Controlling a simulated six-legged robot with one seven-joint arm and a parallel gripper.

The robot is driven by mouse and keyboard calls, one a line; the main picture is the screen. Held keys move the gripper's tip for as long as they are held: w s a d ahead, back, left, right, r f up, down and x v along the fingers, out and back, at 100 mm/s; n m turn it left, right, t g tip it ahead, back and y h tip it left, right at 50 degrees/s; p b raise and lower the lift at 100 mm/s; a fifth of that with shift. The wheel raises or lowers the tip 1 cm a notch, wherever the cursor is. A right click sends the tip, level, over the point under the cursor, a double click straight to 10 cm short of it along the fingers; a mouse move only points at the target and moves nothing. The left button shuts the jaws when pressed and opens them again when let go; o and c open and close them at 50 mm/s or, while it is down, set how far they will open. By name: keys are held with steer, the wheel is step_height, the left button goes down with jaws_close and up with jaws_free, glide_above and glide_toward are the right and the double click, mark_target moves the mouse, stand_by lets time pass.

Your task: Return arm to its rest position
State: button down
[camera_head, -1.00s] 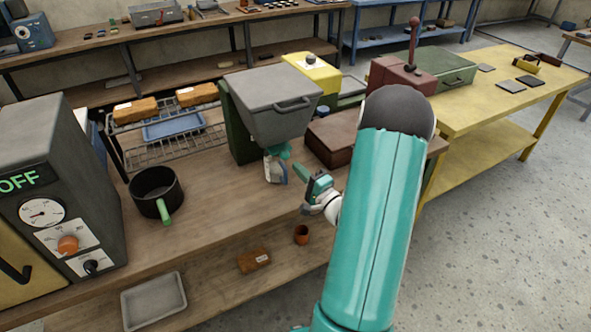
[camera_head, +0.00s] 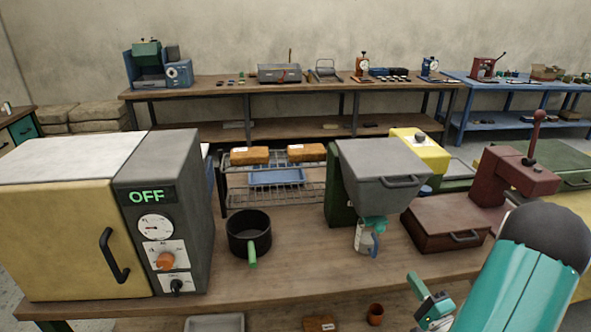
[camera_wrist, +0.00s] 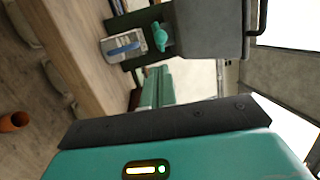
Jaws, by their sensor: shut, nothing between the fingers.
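My arm (camera_head: 520,275) is teal with a dark rounded joint and fills the lower right of the head view. My gripper (camera_head: 418,285) is small and teal, low in front of the wooden bench (camera_head: 290,275). It is shut and empty, apart from everything on the bench. In the wrist view my gripper's teal fingers (camera_wrist: 157,85) are together, pointing toward the bench edge. Part of the wrist is cut off at the bottom of the head view.
A yellow and grey oven reading OFF (camera_head: 160,225) stands left. An orange-brown cup (camera_head: 375,314) is low in front.

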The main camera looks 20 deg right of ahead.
steer(key=w+a+r+n+g+y, duration=0.2)
steer(key=a+r+n+g+y, duration=0.1)
steer(key=a+y, duration=0.3)
steer(key=w+a+r+n+g+y, duration=0.2)
steer(key=a+r+n+g+y, duration=0.1)
steer(key=a, duration=0.5)
steer(key=w+a+r+n+g+y, duration=0.2)
steer(key=a+r+n+y, duration=0.1)
steer(key=a+y, duration=0.3)
steer(key=s+a+r+n+g+h, duration=0.1)
steer(key=s+a+n+g+h, duration=0.35)
steer(key=a, duration=0.25)
steer(key=s+a+r+n+g+h, duration=0.2)
steer(key=s+a+n+g+h, duration=0.1)
steer(key=s+a+g, duration=0.4)
step_height(320, 180, up, 7)
steer(key=n+t+h, duration=0.2)
steer(key=t+h, duration=0.3)
steer(key=shift+w+h, duration=0.35)
steer(key=shift+w, duration=0.1)
